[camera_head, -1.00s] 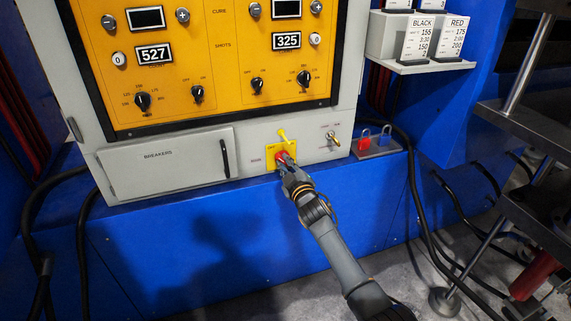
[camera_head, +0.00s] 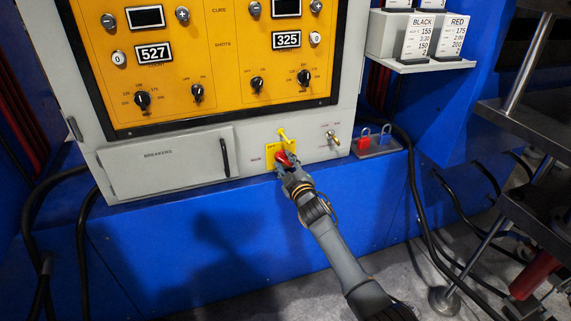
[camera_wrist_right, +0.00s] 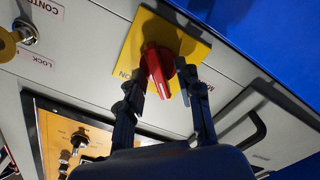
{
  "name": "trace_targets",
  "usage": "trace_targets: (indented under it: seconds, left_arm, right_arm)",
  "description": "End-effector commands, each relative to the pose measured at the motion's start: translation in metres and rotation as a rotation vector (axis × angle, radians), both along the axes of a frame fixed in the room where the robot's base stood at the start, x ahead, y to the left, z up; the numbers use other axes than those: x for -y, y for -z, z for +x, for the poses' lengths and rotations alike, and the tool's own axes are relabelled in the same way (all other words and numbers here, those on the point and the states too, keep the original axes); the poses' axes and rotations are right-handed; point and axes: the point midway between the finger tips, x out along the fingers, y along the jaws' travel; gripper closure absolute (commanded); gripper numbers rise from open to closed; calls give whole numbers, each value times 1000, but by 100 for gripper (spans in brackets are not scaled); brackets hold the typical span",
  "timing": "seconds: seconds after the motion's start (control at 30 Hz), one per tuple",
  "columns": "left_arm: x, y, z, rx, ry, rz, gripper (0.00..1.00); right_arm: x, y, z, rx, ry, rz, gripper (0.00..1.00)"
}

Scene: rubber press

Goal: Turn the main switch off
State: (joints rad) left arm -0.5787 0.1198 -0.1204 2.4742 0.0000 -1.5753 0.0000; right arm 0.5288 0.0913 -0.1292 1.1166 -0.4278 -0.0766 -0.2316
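The main switch is a red rotary knob (camera_head: 283,157) on a yellow plate (camera_head: 272,151), low on the grey cabinet front. In the wrist view the right gripper (camera_wrist_right: 168,84) has one finger on each side of the knob. I cannot tell whether either finger touches it. My left gripper is not in view.
The breakers door (camera_head: 168,163) is to the left. A blue base (camera_head: 150,235) lies below.

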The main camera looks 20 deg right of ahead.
Motion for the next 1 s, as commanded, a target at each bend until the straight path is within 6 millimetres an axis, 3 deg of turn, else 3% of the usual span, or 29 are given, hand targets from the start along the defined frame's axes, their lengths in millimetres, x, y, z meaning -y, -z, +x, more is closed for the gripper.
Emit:
trace_targets:
  seconds: [0.27,0.7,1.0]
  left_arm:
    - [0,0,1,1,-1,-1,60]
    - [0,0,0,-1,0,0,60]
    - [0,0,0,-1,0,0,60]
  right_arm:
    - [1,1,-14,0,0,-1,65]
    - [3,1,-88,-1,-1,0,65]
    - [4,0,-118,0,0,-1,65]
